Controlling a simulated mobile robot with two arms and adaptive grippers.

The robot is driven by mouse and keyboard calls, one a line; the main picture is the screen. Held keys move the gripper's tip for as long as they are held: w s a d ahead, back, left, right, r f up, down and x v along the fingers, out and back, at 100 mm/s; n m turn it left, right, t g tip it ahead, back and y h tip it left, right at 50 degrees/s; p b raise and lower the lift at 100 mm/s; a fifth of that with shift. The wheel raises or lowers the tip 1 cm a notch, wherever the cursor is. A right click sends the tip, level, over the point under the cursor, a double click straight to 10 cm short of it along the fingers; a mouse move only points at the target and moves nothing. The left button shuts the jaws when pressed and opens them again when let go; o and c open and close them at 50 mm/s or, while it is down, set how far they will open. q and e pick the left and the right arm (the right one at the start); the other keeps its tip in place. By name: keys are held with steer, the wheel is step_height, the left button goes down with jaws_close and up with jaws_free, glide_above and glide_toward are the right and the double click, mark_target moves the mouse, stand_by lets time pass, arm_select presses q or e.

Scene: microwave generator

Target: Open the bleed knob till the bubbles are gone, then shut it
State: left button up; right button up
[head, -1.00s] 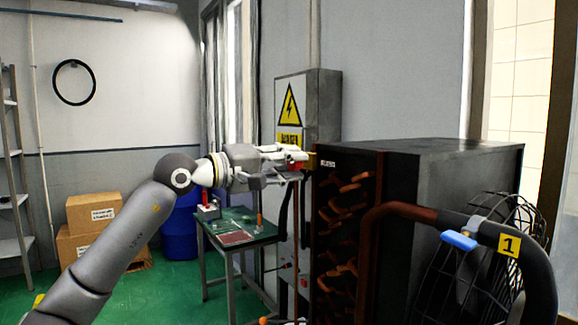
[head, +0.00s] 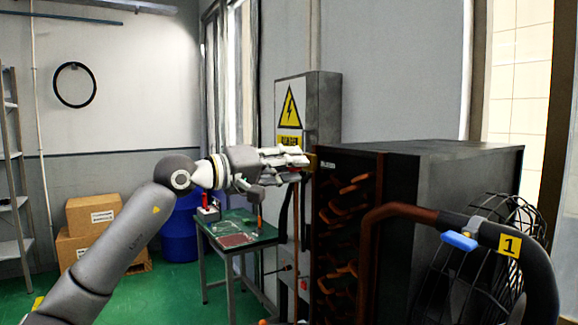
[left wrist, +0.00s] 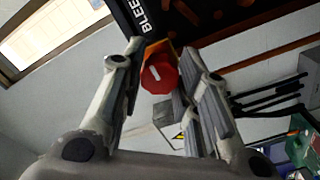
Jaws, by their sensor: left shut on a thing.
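The bleed knob (left wrist: 160,76) is red with a white mark on its face. It sits on a brass-coloured fitting at the black unit, beside white lettering that begins "BLEE". My left gripper (head: 300,163) reaches the unit's upper left corner. In the left wrist view its two fingers (left wrist: 165,66) stand on either side of the knob, shut on it. In the head view the fingers mostly hide the knob. No bubbles can be made out. My right gripper is not in view.
The black unit (head: 440,160) with copper pipe bends fills the right, with a fan guard and a hose with a blue lever (head: 459,241) in front. A grey electrical cabinet (head: 325,100) and green table (head: 240,240) stand behind my left arm.

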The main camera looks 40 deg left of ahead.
arm_select(q)
steer(key=o, duration=1)
steer(key=shift+v, duration=6)
steer(key=shift+f, duration=0.1)
